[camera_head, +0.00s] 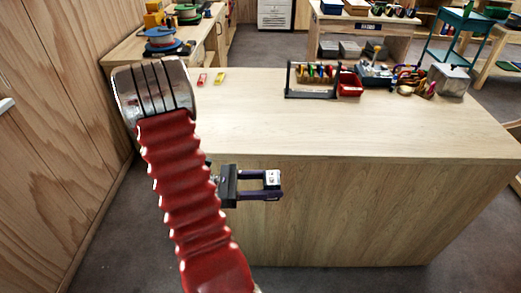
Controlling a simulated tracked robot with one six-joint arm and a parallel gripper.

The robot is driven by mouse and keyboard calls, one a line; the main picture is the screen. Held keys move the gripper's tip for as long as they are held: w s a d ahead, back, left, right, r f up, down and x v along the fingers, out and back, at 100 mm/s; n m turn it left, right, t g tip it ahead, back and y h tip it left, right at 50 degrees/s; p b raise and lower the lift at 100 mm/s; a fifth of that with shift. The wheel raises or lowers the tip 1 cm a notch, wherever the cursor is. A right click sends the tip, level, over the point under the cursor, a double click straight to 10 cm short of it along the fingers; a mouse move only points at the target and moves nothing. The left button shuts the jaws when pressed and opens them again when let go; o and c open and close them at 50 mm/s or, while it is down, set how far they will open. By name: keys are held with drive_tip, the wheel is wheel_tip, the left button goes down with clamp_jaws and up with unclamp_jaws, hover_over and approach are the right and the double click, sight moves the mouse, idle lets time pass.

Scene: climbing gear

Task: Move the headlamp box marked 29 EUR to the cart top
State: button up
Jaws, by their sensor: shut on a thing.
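My gripper (274,186) is in the middle of the view, in front of the wooden counter's front panel. It is shut on a small pale thing (273,177) with dark marks, which shows at the fingertips. I cannot tell whether this is the headlamp box, and no 29 EUR mark can be read. A teal cart (456,38) stands at the back right, far from my gripper; dark items are on its top.
The wooden counter (270,130) spans the view, its middle bare. On its back edge are a tool rack (312,80), a red bin (350,84) and a grey box (449,79). A side bench (130,47) with spools is at the back left.

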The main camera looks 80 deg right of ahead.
drive_tip(key=w+d+r+n+t+h, duration=0.3)
drive_tip(key=d+r+n+h, duration=0.1)
drive_tip(key=d, duration=0.4)
drive_tip(key=w+d+r+n+t+h, duration=0.4)
drive_tip(key=d+r+h, duration=0.2)
drive_tip(key=d+r, duration=0.2)
drive_tip(key=shift+r+t, duration=0.2)
drive_tip(key=shift+t, duration=0.1)
drive_tip(key=shift+f, duration=0.15)
drive_tip(key=shift+a+f, duration=0.1)
drive_tip(key=shift+f, duration=2.7)
drive_tip(key=shift+f, duration=0.15)
drive_tip(key=shift+f, duration=1.95)
drive_tip(key=shift+f, duration=0.1)
